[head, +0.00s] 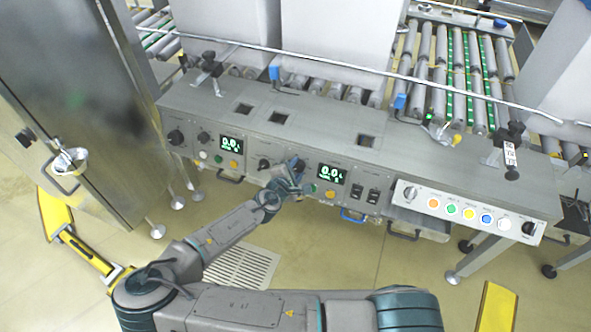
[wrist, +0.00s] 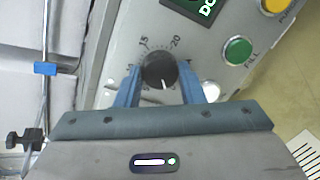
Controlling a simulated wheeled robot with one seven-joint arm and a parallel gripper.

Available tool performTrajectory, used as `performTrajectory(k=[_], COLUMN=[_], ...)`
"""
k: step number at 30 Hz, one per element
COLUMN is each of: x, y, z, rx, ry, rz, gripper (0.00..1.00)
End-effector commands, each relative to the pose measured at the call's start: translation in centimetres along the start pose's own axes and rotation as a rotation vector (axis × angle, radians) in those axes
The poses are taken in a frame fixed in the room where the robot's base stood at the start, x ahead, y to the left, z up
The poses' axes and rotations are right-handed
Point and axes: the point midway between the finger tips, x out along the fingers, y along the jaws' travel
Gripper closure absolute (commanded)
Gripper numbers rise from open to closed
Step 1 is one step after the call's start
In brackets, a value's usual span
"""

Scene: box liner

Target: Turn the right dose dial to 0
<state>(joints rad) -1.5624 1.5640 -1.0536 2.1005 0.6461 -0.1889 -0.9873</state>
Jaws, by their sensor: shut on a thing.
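In the wrist view the right dose dial (wrist: 158,66) is a round black knob with a white pointer line, set in a grey panel. Its pointer faces the bottom of the picture; the numbers 15 and 20 show above the knob. My gripper (wrist: 160,74) is shut on the knob, one blue finger on each side.
A similar display (head: 232,143) and a knob (head: 203,138) are further left. Another knob (head: 264,163) is close left of my gripper. A green button (wrist: 237,50) and an orange button (wrist: 275,5) are near. A lit button panel (head: 466,212) stands at right.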

Motion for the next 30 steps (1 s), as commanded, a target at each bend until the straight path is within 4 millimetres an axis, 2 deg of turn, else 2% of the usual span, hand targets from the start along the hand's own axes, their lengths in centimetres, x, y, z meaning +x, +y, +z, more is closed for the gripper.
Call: performTrajectory(k=[12,30], x=[-0.02,0.01], y=[-0.04,-0.09], z=[-0.13,-0.14], rx=[-0.222,-0.263], ry=[-0.010,-0.012], rz=[0.008,0.009], gripper=[0.88,0.88])
